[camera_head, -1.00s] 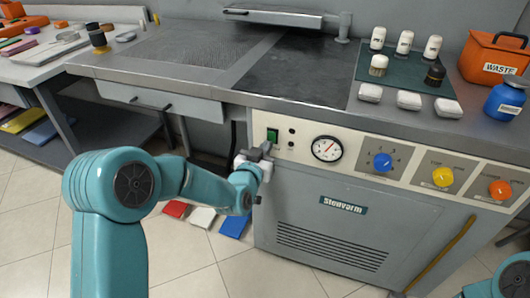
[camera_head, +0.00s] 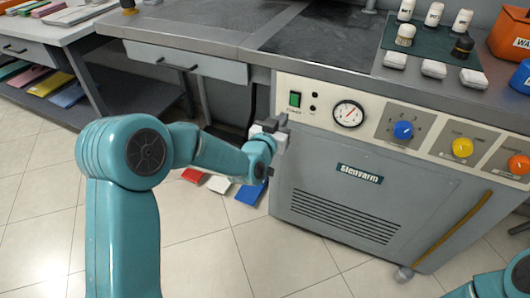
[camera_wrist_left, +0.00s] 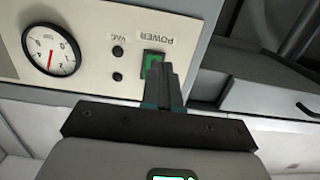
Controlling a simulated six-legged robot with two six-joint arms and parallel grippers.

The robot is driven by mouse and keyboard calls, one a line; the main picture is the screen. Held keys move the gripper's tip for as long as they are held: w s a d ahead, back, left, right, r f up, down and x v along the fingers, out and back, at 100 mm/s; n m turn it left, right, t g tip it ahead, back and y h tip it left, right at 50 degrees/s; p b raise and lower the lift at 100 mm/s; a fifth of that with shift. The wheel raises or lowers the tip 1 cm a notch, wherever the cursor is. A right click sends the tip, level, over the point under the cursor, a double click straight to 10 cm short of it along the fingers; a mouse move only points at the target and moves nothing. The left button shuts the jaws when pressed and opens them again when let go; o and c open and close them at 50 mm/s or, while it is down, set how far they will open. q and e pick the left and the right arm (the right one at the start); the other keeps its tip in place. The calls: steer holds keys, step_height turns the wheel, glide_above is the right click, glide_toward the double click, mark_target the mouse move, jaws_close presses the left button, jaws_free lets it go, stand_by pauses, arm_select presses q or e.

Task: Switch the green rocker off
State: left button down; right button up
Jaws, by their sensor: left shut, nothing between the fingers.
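The green rocker (camera_head: 295,99) sits in a dark frame marked POWER, at the left end of the cream control panel (camera_head: 373,115). In the left wrist view the rocker (camera_wrist_left: 152,60) appears upside down, partly hidden by my fingers. My left gripper (camera_head: 282,121) is shut and empty, just below and left of the rocker in the head view. Its closed fingertips (camera_wrist_left: 167,70) overlap the rocker's edge in the wrist view; I cannot tell whether they touch it. Which way the rocker is tipped is not clear. My right gripper is out of view.
Beside the rocker are two small black dots and a pressure gauge (camera_head: 348,114). Blue (camera_head: 403,130), yellow (camera_head: 462,147) and orange (camera_head: 518,165) knobs lie further right. The worktop edge overhangs above the panel. Open floor lies to the left.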

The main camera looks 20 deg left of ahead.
arm_select(q)
steer(key=s+f, duration=0.1)
steer(key=s, duration=0.8)
steer(key=shift+s+a+f, duration=0.15)
steer(key=shift+f, duration=0.2)
steer(key=s+d+f+g+h, duration=0.15)
steer(key=s+f+g, duration=0.25)
steer(key=f, duration=0.7)
steer(key=s+d+f+g, duration=0.25)
steer(key=s+f, duration=0.25)
steer(key=f, duration=0.6)
steer(key=s+d+f+n+g+h, duration=0.15)
steer(key=s+f+g, duration=0.3)
steer(key=s, duration=0.45)
steer(key=s+d+f+n+g, duration=0.1)
steer(key=s+d+f+g, duration=0.25)
steer(key=s+g, duration=0.45)
step_height(320, 180, up, 22)
steer(key=s+t+p, duration=0.1)
steer(key=t+p, duration=0.1)
steer(key=p, duration=2)
steer(key=shift+s+a+f+p, duration=0.15)
steer(key=shift+s+a+p, duration=0.05)
steer(key=shift+a+p, duration=0.1)
